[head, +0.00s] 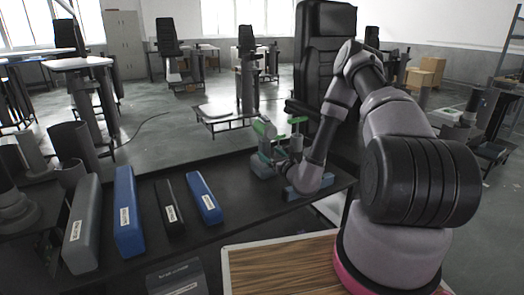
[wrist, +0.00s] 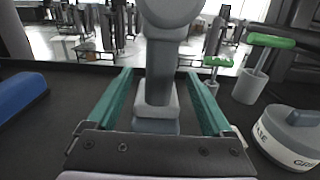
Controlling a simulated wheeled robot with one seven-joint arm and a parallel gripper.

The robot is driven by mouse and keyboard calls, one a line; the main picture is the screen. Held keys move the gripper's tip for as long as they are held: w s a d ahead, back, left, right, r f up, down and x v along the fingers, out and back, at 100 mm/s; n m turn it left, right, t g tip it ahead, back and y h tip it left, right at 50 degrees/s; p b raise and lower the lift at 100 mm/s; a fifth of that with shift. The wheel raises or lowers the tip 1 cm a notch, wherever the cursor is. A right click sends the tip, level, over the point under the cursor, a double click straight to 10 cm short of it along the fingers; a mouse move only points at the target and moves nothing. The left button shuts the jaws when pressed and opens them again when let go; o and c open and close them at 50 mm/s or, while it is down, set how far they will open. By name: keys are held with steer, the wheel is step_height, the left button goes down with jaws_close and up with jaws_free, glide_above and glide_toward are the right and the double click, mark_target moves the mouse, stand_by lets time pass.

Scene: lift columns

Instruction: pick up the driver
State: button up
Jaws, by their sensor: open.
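The driver (wrist: 157,75) is a grey upright tool with a rounded top, a narrow handle and a wider block at its foot. It stands on the dark bench. In the wrist view its handle stands between the two green fingers of my gripper (wrist: 157,100), with a gap on each side. My gripper is open and low over the bench. In the head view my gripper (head: 268,152) is at the far side of the bench, and my arm hides part of that area. The top of the driver is cut off in the wrist view.
Several long cases, including a blue case (head: 129,212), lie on the bench (head: 250,205) to the left. Bench between them and my gripper is clear.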

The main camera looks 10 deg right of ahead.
mark_target(260, 144)
steer(key=x, duration=0.9)
steer(key=shift+r, duration=0.2)
steer(key=shift+s, duration=0.1)
jaws_close()
stand_by(1.0)
